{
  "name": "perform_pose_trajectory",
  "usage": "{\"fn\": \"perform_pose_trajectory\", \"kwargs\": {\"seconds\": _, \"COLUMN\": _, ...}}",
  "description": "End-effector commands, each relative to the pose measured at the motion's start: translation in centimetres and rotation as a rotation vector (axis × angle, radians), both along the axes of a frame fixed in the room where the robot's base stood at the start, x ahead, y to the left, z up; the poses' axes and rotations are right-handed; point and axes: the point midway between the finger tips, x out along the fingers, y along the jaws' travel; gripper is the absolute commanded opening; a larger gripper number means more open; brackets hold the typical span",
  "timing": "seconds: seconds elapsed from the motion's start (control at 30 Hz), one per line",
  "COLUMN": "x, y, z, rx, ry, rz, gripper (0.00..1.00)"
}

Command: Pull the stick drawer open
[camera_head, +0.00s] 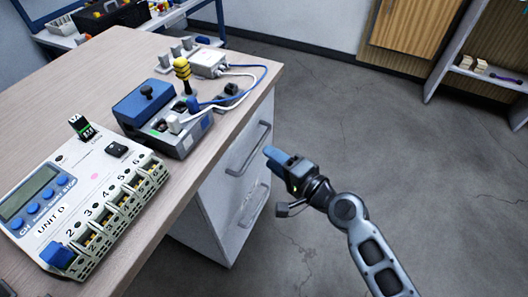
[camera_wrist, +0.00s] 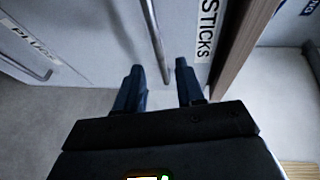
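The stick drawer (camera_head: 234,160) is the upper drawer of the white cabinet under the table, and its front looks flush with the cabinet. In the wrist view its label reads "STICKS" (camera_wrist: 206,32). Its grey bar handle (camera_head: 249,148) also shows in the wrist view (camera_wrist: 155,40), running down into the gap between my fingertips. My gripper (camera_head: 270,155) is open, with two blue fingers apart, just right of the handle in the head view. In the wrist view my gripper (camera_wrist: 158,66) has a finger on either side of the handle. I see no clear contact.
A lower drawer has its own handle (camera_head: 253,205); its label (camera_wrist: 30,34) seems to read "PLUGS". The wooden tabletop (camera_head: 95,58) above holds a "UNIT D" device (camera_head: 85,190) and a blue-grey box (camera_head: 150,108) with cables near the edge. The floor right of the cabinet is clear.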

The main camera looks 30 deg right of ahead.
Motion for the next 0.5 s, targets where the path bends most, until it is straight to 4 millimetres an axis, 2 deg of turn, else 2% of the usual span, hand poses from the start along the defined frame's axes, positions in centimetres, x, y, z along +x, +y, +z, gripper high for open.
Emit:
{"fn": "perform_pose_trajectory", "kwargs": {"seconds": 0.1, "x": 1.9, "y": 0.5, "z": -0.2, "rx": -0.001, "ry": -0.001, "rz": 0.001, "gripper": 0.38}}
{"fn": "perform_pose_trajectory", "kwargs": {"seconds": 0.23, "x": 3.3, "y": 0.8, "z": -0.6, "rx": -0.001, "ry": 0.0, "rz": 0.0, "gripper": 0.38}}
{"fn": "perform_pose_trajectory", "kwargs": {"seconds": 0.5, "x": 4.2, "y": 1.0, "z": -0.9, "rx": -0.001, "ry": 0.001, "rz": 0.0, "gripper": 0.38}}
